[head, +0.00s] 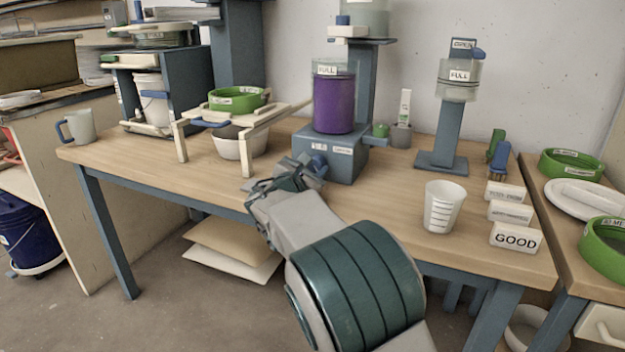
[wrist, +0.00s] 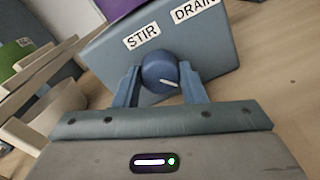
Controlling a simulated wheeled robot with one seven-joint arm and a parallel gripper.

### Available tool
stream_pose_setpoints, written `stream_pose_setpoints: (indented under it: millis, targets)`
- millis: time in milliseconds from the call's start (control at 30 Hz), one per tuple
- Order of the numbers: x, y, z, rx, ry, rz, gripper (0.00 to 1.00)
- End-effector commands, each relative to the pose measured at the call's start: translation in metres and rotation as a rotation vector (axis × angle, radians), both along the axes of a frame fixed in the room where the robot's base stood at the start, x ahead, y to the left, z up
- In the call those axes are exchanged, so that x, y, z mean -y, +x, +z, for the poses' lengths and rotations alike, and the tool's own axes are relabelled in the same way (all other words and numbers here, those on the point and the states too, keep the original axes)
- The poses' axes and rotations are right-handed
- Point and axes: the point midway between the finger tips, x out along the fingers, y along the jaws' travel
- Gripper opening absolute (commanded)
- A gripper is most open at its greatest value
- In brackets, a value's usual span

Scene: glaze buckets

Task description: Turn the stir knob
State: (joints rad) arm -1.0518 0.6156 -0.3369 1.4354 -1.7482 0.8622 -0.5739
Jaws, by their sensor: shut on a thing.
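The stir knob (wrist: 160,73) is a round blue knob with a white pointer line, on the front of a blue-grey mixer base (head: 345,163) under the label STIR (wrist: 142,37). In the wrist view the pointer slants to the right and slightly down. My gripper (wrist: 165,82) has a finger on each side of the knob and is shut on it. In the head view my gripper (head: 302,172) is at the front left of the base, and the knob (head: 318,162) is partly hidden by it. A clear vessel of purple liquid (head: 334,103), marked FULL, stands on the base.
A DRAIN label (wrist: 194,9) is right of STIR. A cream stand (head: 181,142) with a green sieve (head: 238,99) over a white bowl (head: 228,147) stands close on the left. A measuring cup (head: 442,207) and label blocks (head: 515,237) are on the right. The table front between is clear.

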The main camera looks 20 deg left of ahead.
Motion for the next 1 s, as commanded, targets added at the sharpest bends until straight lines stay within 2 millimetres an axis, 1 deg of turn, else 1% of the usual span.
stream_pose_setpoints:
  millis: [33,200,400,667,1000]
  targets:
    - [0.0009,0.0001,-0.0059,0.002,0.038,-0.002,0.14]
    - [0.0010,0.0002,-0.0052,0.011,0.149,-0.001,0.14]
    - [0.0011,0.0000,-0.0034,0.017,0.236,-0.002,0.14]
    - [0.0005,-0.0002,-0.0022,0.019,0.282,0.000,0.14]
    - [0.0005,-0.0002,-0.0018,0.019,0.286,0.000,0.14]
